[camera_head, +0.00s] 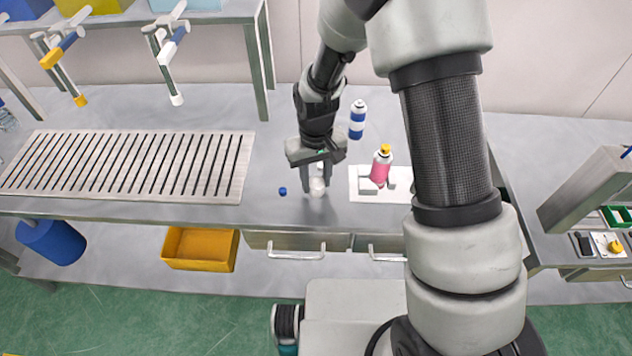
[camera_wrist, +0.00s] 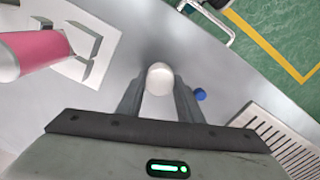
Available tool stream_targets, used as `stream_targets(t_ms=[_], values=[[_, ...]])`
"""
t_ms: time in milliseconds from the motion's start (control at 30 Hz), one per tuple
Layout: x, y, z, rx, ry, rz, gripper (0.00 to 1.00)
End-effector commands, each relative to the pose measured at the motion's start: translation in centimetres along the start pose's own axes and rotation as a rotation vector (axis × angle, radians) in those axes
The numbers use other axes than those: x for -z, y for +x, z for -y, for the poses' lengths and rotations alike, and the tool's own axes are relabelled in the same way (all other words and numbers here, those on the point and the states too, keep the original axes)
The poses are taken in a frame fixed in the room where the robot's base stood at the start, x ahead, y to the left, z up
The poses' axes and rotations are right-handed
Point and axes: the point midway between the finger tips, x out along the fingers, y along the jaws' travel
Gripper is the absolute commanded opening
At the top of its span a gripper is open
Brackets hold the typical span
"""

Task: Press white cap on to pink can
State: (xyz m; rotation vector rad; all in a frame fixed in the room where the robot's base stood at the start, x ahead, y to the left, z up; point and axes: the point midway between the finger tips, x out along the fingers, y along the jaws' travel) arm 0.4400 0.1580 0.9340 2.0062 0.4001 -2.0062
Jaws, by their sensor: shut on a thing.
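The pink can (camera_head: 381,168) stands upright on a white plate (camera_head: 362,189) on the bench, with a yellow part on its top. In the wrist view the can (camera_wrist: 30,52) is at the upper left. The white cap (camera_wrist: 160,79) is between the fingers of my gripper (camera_wrist: 160,88). My gripper (camera_head: 318,186) is shut on the white cap (camera_head: 317,188), low over the bench, to the left of the can and apart from it. The cap's lower edge is hard to see, so I cannot tell whether it touches the bench.
A small blue cap (camera_head: 283,191) lies just left of my gripper. A blue and white can (camera_head: 357,120) stands behind. A slotted metal grate (camera_head: 125,165) covers the bench's left side. Bracketed blocks stand beside the pink can on the plate. A yellow bin (camera_head: 200,250) is below the bench.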

Motion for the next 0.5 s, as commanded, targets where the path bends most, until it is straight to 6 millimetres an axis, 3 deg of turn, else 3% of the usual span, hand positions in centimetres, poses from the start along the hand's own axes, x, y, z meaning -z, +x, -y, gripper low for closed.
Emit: stream_targets(t_ms=[500], values=[[0.0, -9.3, -0.6, -0.001, 0.018, -0.002, 0.13]])
